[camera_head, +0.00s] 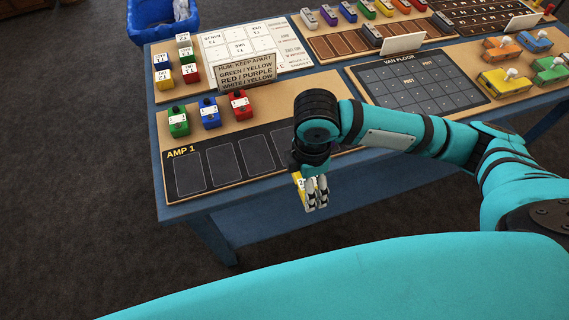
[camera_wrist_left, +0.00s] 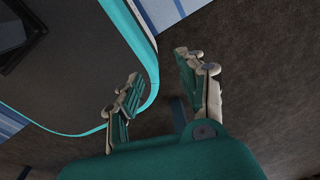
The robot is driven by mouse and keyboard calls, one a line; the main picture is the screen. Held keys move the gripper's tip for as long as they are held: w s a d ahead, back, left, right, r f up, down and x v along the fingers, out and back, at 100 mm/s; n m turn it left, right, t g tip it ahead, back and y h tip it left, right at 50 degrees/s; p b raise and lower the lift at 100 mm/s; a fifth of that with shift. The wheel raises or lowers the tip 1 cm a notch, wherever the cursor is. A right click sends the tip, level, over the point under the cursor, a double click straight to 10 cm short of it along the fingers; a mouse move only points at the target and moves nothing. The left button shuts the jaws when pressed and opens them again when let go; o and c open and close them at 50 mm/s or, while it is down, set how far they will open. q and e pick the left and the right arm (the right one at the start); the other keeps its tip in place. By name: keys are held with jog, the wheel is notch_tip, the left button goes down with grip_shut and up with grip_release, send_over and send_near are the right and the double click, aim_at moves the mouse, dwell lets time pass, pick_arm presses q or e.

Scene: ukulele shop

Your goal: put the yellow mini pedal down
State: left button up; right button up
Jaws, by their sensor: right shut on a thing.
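The yellow mini pedal (camera_head: 299,188) is in my right gripper (camera_head: 316,196), partly hidden by the fingers. The gripper is shut on it near the front edge of the blue table, by the right end of the AMP 1 board (camera_head: 225,165). The board has a row of outlined empty slots. Green (camera_head: 178,122), blue (camera_head: 209,113) and red (camera_head: 237,104) mini pedals stand in a row behind these slots. In the left wrist view, my left gripper (camera_wrist_left: 160,90) is open and empty, with dark floor beyond its fingers.
A sign (camera_head: 246,74) about keeping colours apart stands behind the pedals. A blue bin (camera_head: 163,20) is at the back left. My right arm crosses the table's front.

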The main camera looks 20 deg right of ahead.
jog(key=shift+a, duration=0.15)
jog(key=w, duration=0.6)
jog(key=shift+w+d+f+p, duration=0.1)
jog(key=shift+d+f+p, duration=0.15)
jog(key=shift+f+p, duration=0.15)
send_over(287, 145)
jog(key=shift+f+p, duration=0.45)
notch_tip(287, 145, down, 3)
jog(key=shift+f+p, duration=0.15)
jog(key=shift+p, duration=0.25)
pick_arm(q)
jog(key=shift+w+d+r, duration=0.25)
jog(key=shift+w+r, duration=0.1)
jog(key=shift+r, duration=0.25)
jog(key=shift+w+d+r, duration=0.2)
jog(key=shift+w+r, duration=0.1)
jog(key=shift+r, duration=0.25)
pick_arm(e)
jog(key=shift+f, duration=0.15)
jog(key=shift+f, duration=0.1)
jog(key=o, duration=1)
jog(key=shift+o, duration=0.2)
pick_arm(q)
jog(key=shift+f+b, duration=0.7)
jog(key=shift+b, duration=0.05)
pick_arm(e)
notch_tip(287, 145, up, 12)
